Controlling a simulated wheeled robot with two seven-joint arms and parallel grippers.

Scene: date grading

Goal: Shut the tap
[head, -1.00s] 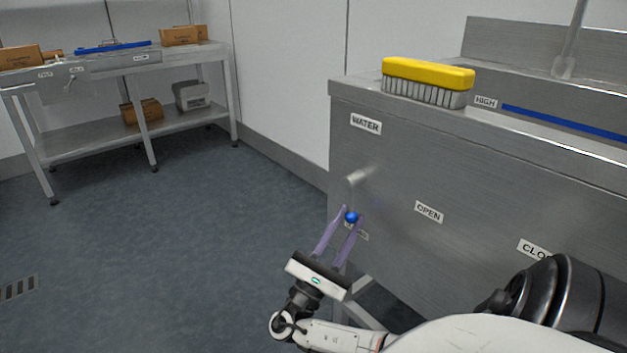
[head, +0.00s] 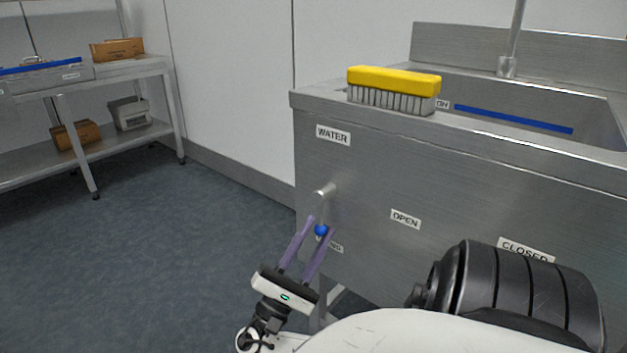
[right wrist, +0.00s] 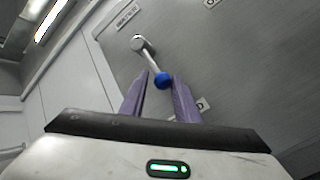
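The tap is a short metal lever (head: 320,198) with a blue ball knob (head: 321,230), on the steel sink's front under the WATER label (head: 333,135). The lever points down, towards a small label (head: 336,247) partly hidden by my right gripper. The OPEN label (head: 405,219) is to its right. My left gripper is out of view.
A yellow brush (head: 394,78) lies on the sink's rim. A CLOSED label (head: 526,250) is further right on the sink's front. A steel table (head: 130,68) with boxes stands at the back left. The floor (head: 170,240) left of the sink is clear.

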